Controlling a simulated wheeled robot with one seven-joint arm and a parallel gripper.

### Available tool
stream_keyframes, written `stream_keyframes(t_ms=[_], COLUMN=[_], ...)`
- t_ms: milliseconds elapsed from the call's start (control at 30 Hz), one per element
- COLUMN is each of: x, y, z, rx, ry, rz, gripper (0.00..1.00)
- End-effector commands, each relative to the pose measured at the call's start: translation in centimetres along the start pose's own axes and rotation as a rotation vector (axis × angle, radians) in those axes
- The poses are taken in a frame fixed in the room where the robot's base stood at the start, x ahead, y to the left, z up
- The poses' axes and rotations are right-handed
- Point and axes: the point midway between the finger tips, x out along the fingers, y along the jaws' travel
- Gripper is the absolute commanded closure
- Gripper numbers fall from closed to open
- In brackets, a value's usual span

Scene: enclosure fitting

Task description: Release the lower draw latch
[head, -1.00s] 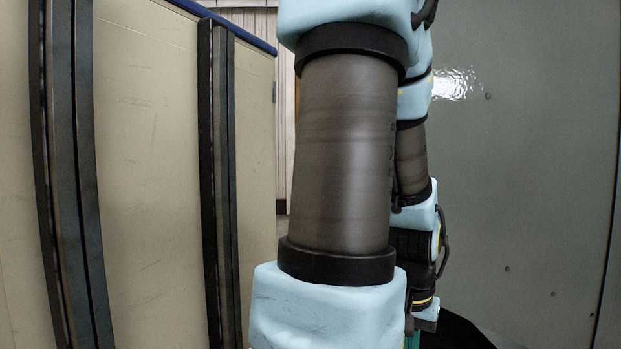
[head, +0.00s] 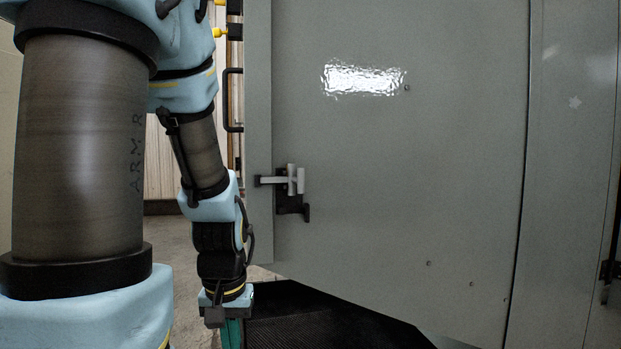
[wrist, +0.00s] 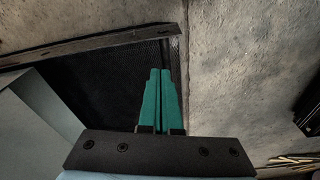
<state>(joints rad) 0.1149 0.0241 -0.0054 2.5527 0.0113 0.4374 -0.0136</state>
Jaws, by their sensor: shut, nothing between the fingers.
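A latch (head: 293,180) with a pale metal T-shaped handle on a dark bracket is on the left part of the grey enclosure panel in the head view. Its pale bar reaches left over the panel's edge strip. I cannot tell from these frames whether it is the lower draw latch. My gripper (head: 232,335) hangs pointing down, below and left of this latch and apart from it, with its tips cut off by the frame. The latch is not visible there.
The grey enclosure panel (head: 420,200) fills the head view's right side. A dark ribbed mat (head: 320,320) lies at its foot. Another dark fitting (head: 608,270) is at the far right edge. A black handle (head: 232,100) and yellow-tipped parts are behind my arm. Bare floor (wrist: 240,70) surrounds the mat.

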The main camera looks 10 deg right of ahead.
Motion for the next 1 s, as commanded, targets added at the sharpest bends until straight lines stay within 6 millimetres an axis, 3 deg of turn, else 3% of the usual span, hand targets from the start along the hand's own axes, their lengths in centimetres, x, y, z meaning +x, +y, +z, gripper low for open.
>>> stream_keyframes(t_ms=[233, 367, 533, 700, 833, 1000], x=[-1.5, -4.3, -10.8, -18.8, -23.6, -26.4], y=[2.7, 3.9, 7.7, 14.7, 19.3, 22.1], z=[-0.7, -3.1, -8.6, -12.4, -12.9, -12.6], rx=[0.304, 0.510, 0.676, 0.701, 0.665, 0.626], ry=[-0.174, -0.241, -0.147, 0.114, 0.304, 0.429], rz=[-0.169, -0.431, -0.858, -1.218, -1.373, -1.449], gripper=[1.00, 1.00, 1.00, 1.00, 1.00, 1.00])
